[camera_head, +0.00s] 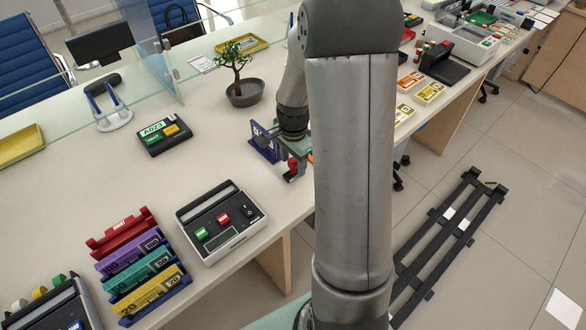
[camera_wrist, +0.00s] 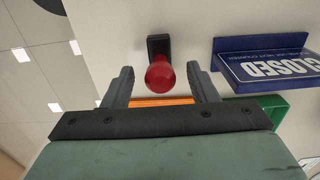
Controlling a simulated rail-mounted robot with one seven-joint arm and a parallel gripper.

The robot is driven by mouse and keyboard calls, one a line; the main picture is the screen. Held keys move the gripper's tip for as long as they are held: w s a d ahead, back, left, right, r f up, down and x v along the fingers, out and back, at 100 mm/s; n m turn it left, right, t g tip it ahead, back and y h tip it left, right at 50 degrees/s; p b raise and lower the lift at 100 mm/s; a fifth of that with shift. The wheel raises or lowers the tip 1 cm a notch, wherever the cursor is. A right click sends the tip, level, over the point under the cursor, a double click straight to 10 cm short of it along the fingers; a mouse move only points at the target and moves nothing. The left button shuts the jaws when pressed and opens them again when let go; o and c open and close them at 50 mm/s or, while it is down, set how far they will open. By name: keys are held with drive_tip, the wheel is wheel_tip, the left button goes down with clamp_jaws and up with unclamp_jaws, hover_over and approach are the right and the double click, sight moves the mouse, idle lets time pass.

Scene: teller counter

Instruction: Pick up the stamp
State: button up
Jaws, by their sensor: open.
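The stamp (camera_wrist: 159,74) has a round red handle and a dark base. In the wrist view it stands on the counter at upper centre, with its red knob between my fingertips in the picture. My gripper (camera_wrist: 160,78) is open, with one finger on each side of the stamp and visible space on both sides. I cannot tell how far the fingertips are above the base. In the head view the red stamp (camera_head: 293,167) stands near the counter's front edge, just below my gripper's greenish body. My fingers are not clear there.
A blue CLOSED sign (camera_wrist: 265,66) stands close to the right of the stamp in the wrist view. An orange item (camera_wrist: 160,101) and a green item (camera_wrist: 272,104) lie nearby. A card device (camera_head: 221,221) and a potted bonsai (camera_head: 244,94) are on the counter. The floor drops off beyond the edge.

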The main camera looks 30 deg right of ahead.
sight(293, 167)
wheel_tip(293, 167, down, 3)
drive_tip(key=shift+f, duration=0.15)
drive_tip(key=c, duration=1)
drive_tip(key=shift+c, duration=0.2)
drive_tip(key=shift+r, duration=0.4)
wheel_tip(293, 167, up, 2)
drive_tip(key=shift+w+r, duration=0.1)
drive_tip(key=shift+r, duration=0.15)
drive_tip(key=s+d+r+b, duration=0.1)
drive_tip(key=s+d+r, duration=0.7)
drive_tip(key=s, duration=0.3)
drive_tip(key=shift+d+r, duration=0.4)
drive_tip(key=shift+r, duration=0.5)
